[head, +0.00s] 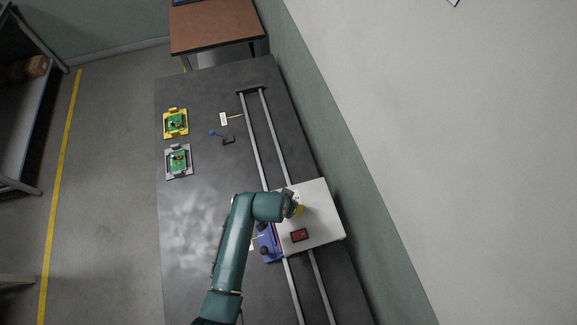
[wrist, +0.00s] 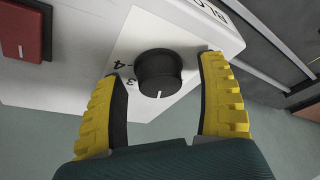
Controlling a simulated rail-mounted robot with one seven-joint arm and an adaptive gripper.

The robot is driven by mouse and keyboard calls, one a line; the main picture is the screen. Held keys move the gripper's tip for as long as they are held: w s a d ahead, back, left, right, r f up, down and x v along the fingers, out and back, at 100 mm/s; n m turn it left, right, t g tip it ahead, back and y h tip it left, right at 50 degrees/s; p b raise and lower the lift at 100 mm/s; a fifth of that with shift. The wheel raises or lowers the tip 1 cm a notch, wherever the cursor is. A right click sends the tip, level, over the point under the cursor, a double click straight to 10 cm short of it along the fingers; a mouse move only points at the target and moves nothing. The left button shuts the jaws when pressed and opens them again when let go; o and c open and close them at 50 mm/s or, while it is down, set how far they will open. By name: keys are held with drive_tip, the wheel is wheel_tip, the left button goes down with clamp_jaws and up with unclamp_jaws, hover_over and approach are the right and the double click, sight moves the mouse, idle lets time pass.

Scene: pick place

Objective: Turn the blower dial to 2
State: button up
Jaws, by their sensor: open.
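The black blower dial (wrist: 158,72) sits on the white face of a box (wrist: 75,60). Its white pointer line is on the side of the dial nearest my gripper, at the bottom in the wrist view. The printed figures 3 and 4 show left of the dial; I cannot read a 2 by it. My gripper (wrist: 162,68) is open, with one yellow finger on each side of the dial. Gaps show between the fingers and the dial. In the head view my gripper (head: 297,208) is over the white box (head: 325,215), and the dial is hidden there.
A red switch (wrist: 22,32) is on the same box; it also shows in the head view (head: 299,235). Two rails (head: 252,140) run along the dark table (head: 200,90). A blue device (head: 267,243) stands beside the box. Yellow and grey fixtures with green boards lie farther back.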

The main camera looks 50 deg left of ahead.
drive_tip(key=shift+r, duration=0.1)
drive_tip(key=v, duration=1.2)
